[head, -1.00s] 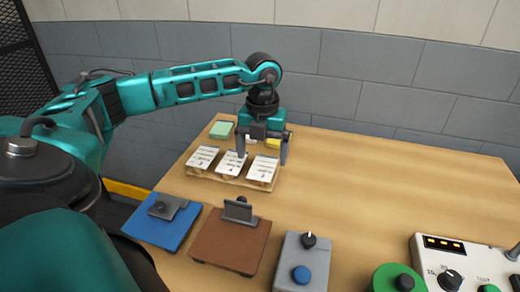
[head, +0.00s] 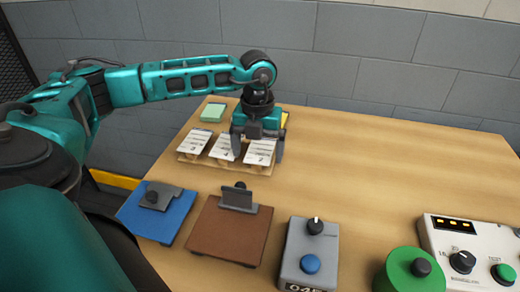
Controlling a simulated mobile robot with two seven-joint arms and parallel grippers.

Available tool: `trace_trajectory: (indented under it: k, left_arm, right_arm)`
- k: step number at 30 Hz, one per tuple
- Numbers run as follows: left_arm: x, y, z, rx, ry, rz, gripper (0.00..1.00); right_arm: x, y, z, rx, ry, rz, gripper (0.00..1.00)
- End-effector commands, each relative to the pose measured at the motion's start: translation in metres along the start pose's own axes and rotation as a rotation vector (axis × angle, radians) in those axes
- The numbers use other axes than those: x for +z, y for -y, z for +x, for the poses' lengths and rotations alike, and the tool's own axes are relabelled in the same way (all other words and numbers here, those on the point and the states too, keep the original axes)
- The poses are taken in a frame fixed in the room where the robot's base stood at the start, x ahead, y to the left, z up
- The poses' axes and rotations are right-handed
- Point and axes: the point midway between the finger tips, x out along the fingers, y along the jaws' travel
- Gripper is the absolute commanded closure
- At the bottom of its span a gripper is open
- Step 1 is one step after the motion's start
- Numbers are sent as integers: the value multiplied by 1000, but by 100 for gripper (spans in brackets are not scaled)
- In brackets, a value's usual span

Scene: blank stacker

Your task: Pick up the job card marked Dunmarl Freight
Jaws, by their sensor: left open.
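Three white job cards stand tilted in a wooden rack on the table: a left card (head: 194,142), a middle card (head: 225,147) and a right card (head: 260,151). Their print is too small to read, so I cannot tell which is marked Dunmarl Freight. My left gripper (head: 257,156) is open, fingers pointing down, with its fingertips at the middle and right cards. It covers the tops of these cards. I cannot tell whether it touches them. My right gripper is not in view.
The wooden rack (head: 229,170) holds the cards. A green pad (head: 213,112) lies behind it. In front are a blue board (head: 176,219), a brown board (head: 226,233), a grey box (head: 295,266), a green round device (head: 402,274) and a control panel (head: 450,236). The table's right middle is clear.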

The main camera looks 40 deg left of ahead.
Motion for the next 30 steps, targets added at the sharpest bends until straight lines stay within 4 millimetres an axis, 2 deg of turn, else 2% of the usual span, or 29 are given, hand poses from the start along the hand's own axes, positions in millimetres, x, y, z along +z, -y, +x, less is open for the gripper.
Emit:
trace_trajectory:
  k: [21, 30]
  left_arm:
    - [0, 0, 5, 0, -1, 0, 4]
    - [0, 0, 5, 0, 0, 0, 32]
  right_arm:
    - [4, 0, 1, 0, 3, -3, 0]
    - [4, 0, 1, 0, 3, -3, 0]
